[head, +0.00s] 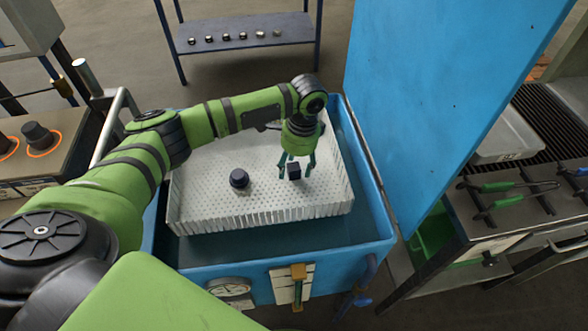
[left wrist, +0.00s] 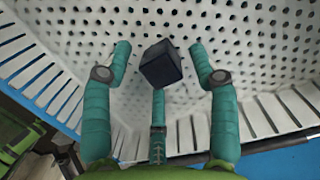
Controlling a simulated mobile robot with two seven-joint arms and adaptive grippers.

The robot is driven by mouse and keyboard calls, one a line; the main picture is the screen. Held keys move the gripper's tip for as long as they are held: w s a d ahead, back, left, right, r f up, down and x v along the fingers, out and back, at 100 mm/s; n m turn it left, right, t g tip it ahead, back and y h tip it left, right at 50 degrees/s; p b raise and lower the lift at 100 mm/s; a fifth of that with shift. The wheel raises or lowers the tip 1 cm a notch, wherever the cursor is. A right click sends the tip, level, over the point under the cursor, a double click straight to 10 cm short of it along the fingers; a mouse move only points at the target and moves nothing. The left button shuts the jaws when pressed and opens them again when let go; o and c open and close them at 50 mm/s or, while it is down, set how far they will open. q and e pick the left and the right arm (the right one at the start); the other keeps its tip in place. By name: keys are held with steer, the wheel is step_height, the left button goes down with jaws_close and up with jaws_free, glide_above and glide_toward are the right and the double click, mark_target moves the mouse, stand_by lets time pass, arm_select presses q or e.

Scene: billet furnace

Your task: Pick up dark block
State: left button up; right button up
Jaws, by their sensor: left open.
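The dark block (head: 294,171) is a small dark cube inside the white perforated basket (head: 290,212), right of the basket's middle. My left gripper (head: 297,166) reaches down into the basket over the block with its green fingers open. In the left wrist view the block (left wrist: 161,64) shows between the spread fingers of the gripper (left wrist: 160,75), two at the sides and one below. It cannot be told whether any finger touches the block. A dark round piece (head: 239,178) sits in the basket to the left of the block. My right gripper is not in view.
The basket sits in a blue tank (head: 365,250) with a tall blue panel (head: 440,80) on its right. A shelf (head: 250,32) with several small pieces stands behind. Tongs (head: 510,187) lie on a bench at the right. A knob panel (head: 38,135) is at the left.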

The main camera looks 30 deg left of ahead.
arm_select(q)
jaws_close()
steer(key=shift+w, duration=0.1)
steer(key=shift+r, duration=0.15)
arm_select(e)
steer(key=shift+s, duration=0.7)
